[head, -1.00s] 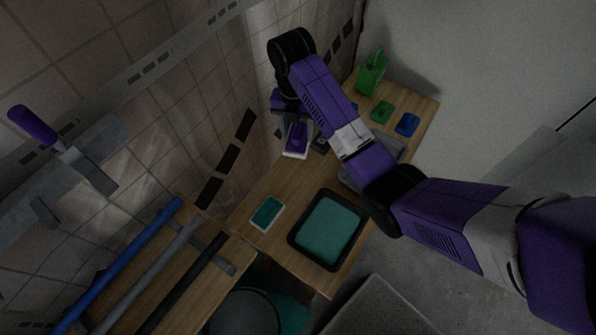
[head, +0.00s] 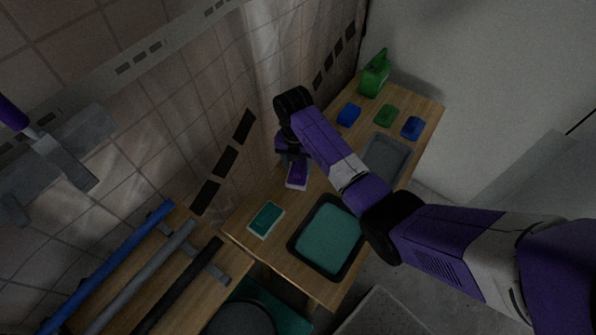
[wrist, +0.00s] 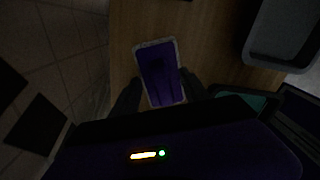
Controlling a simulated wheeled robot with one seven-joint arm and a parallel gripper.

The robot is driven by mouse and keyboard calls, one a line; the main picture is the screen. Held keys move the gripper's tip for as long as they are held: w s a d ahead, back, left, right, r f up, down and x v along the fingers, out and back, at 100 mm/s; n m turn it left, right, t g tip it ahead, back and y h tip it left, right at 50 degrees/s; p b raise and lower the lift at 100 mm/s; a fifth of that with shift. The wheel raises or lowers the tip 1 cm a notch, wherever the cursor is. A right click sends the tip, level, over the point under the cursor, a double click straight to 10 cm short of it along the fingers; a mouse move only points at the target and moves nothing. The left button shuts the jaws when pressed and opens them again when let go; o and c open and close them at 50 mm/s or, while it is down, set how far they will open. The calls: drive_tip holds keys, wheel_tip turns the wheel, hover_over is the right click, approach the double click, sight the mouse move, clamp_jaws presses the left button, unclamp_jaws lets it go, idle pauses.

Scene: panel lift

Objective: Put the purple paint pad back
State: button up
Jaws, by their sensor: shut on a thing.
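The purple paint pad (head: 298,174) has a pale rim and a purple handle on top. My gripper (head: 293,150) is shut on its handle, over the wall side of the wooden bench. In the wrist view the pad (wrist: 158,65) lies between the two dark fingers (wrist: 160,88), with wood beyond it. I cannot tell whether the pad touches the bench. A teal pad with a pale rim (head: 265,219) lies on the bench nearer to me.
A black-rimmed tray of teal paint (head: 328,238) and a grey tray (head: 386,157) stand on the bench. Blue (head: 349,115) and green (head: 389,115) blocks and a green container (head: 375,75) are at the far end. The tiled wall (head: 225,110) runs close along the left.

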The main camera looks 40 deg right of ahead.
sight(298, 172)
drive_tip(key=shift+f, duration=1.8)
drive_tip(key=shift+f, duration=0.15)
drive_tip(key=o, duration=1.6)
drive_tip(key=shift+c, duration=0.2)
drive_tip(key=r, duration=1.2)
drive_tip(key=shift+w+a+r+b, duration=0.15)
drive_tip(key=shift+w+r+b, duration=0.05)
drive_tip(key=shift+b, duration=0.15)
